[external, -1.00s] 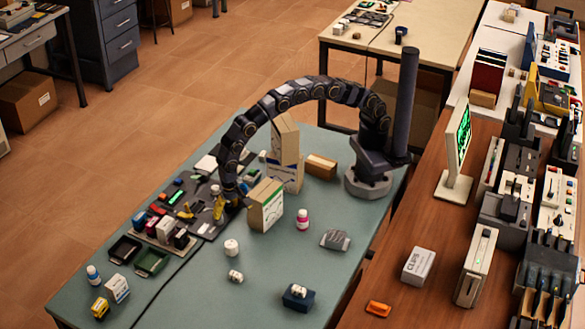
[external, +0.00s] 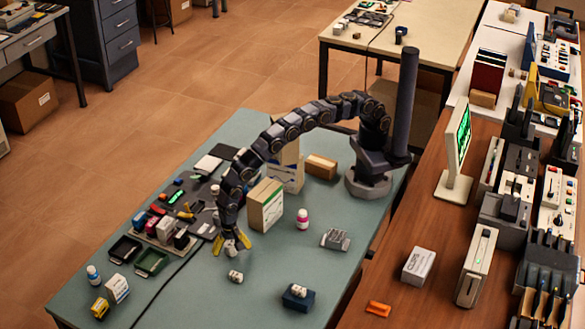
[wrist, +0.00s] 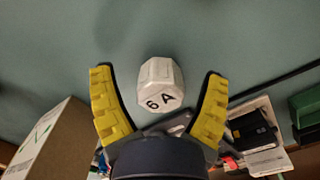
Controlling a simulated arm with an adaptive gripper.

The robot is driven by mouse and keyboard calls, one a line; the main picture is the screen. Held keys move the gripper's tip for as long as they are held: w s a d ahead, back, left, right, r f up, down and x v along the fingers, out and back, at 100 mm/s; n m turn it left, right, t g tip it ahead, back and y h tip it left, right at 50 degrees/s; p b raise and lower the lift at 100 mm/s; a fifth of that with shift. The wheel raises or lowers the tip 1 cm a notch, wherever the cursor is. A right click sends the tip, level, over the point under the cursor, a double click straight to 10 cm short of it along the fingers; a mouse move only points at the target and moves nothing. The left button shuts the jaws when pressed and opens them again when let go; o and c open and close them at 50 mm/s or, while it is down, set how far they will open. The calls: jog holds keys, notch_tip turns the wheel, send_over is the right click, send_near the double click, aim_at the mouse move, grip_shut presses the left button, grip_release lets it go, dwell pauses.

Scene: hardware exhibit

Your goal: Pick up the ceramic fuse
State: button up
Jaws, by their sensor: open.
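In the wrist view a white faceted ceramic fuse (wrist: 160,82) marked with an "A" and a numeral stands out on the teal tabletop. My gripper (wrist: 163,76) is open, with one yellow finger on each side of the fuse and visible gaps between. The fuse looks untouched. In the external view my gripper (external: 231,246) points down, low over the table with its yellow fingers spread. A small white piece (external: 235,277) with dark marks lies just in front of it. I cannot tell whether that is the same fuse.
A cardboard box (external: 265,205) stands close beside my gripper; it also shows in the wrist view (wrist: 50,145). Dark and green trays (external: 151,262) lie to the left. The tabletop in front is largely clear.

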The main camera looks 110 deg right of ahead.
jog(key=c, duration=1.2)
